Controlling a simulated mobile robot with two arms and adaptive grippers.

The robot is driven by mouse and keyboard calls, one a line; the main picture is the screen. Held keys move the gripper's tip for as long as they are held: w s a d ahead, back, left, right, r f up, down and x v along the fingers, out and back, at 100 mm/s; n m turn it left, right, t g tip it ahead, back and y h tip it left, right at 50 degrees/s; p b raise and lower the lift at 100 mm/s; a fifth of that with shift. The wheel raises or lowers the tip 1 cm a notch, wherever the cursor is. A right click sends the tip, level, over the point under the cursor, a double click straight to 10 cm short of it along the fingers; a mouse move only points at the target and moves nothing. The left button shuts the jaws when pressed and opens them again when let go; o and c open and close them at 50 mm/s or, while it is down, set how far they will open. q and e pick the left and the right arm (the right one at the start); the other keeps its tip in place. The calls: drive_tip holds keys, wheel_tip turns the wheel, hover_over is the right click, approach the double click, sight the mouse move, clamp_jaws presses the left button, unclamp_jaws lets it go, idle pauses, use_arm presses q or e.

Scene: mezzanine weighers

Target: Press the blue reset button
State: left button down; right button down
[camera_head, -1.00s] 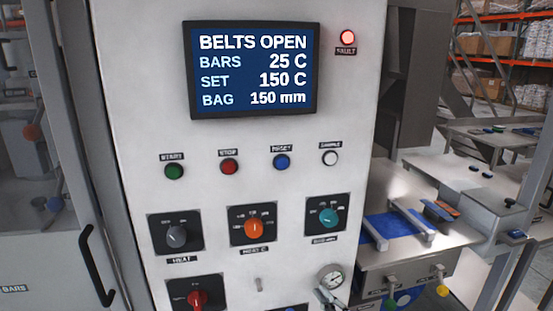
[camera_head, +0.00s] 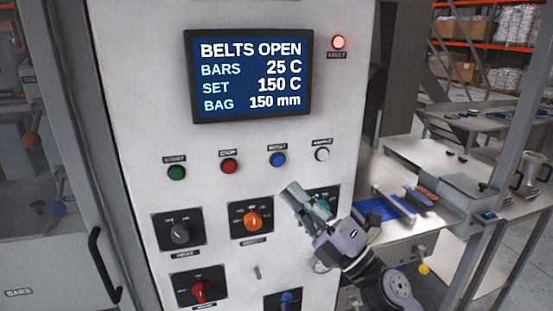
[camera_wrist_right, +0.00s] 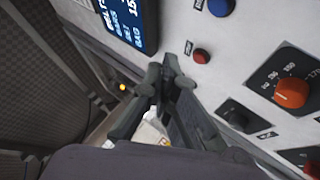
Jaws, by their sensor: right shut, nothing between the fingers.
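The blue reset button (camera_head: 277,159) sits in the row of buttons on the white control panel, between a red button and a white one. It also shows at the top of the right wrist view (camera_wrist_right: 220,5). My right gripper (camera_head: 292,194) is shut and empty, below and slightly right of the blue button in the head view, and apart from it. In the right wrist view its fingertips (camera_wrist_right: 172,72) are together, beside the red button (camera_wrist_right: 202,56). It partly covers the right-hand teal knob. My left gripper is in neither view.
The green button (camera_head: 176,172), red button (camera_head: 229,166) and white button (camera_head: 322,154) share the row. An orange knob (camera_head: 252,220) and a grey knob (camera_head: 180,234) are below. The screen (camera_head: 250,75) reads BELTS OPEN.

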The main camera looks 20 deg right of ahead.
sight(278, 161)
drive_tip(key=shift+r, duration=0.1)
idle(0.3)
drive_tip(key=shift+w+a+b, duration=0.1)
drive_tip(key=shift+w+b, duration=0.9)
drive_tip(key=shift+w, duration=3.4)
drive_tip(key=shift+w, duration=0.1)
drive_tip(key=shift+w, duration=0.35)
drive_tip(key=shift+w, duration=0.4)
drive_tip(key=shift+s, duration=0.85)
